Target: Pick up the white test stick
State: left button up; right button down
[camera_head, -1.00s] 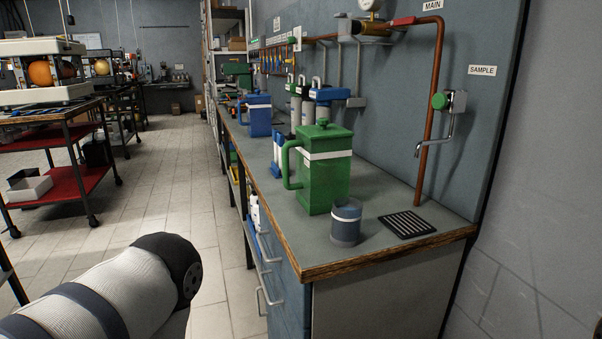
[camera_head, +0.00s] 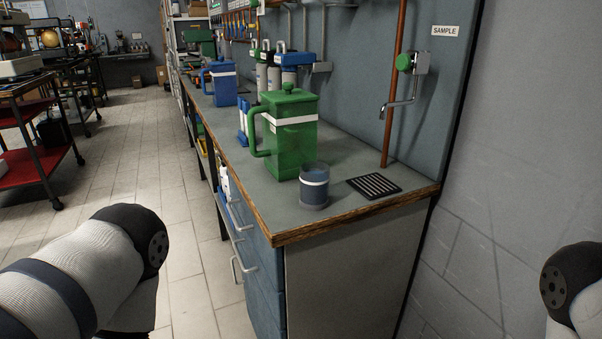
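I cannot make out a white test stick for certain in the head view. A small white object (camera_head: 225,182) shows at the counter's left side, beside the drawer front, but it is too small to identify. A small cup (camera_head: 314,188) with a white band stands near the counter's front edge. A green lidded jug (camera_head: 291,140) with a white band stands just behind it. Parts of my arms show at the lower left and lower right, but neither gripper is in view.
The counter (camera_head: 240,160) has a wooden edge and drawers with metal handles (camera_head: 240,268) below. A black drain grate (camera_head: 374,186) lies under the sample tap (camera_head: 399,103). A blue jug (camera_head: 220,84) stands farther back. The tiled floor (camera_head: 150,160) to the left is clear.

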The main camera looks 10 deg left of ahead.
aim_at(240, 99)
jog(key=i+j+z, duration=0.4)
jog(key=j, duration=0.5)
jog(key=j+z, duration=0.4)
jog(key=j, duration=0.45)
jog(key=j+z, duration=0.4)
jog(key=j, duration=0.6)
jog(key=i, duration=0.05)
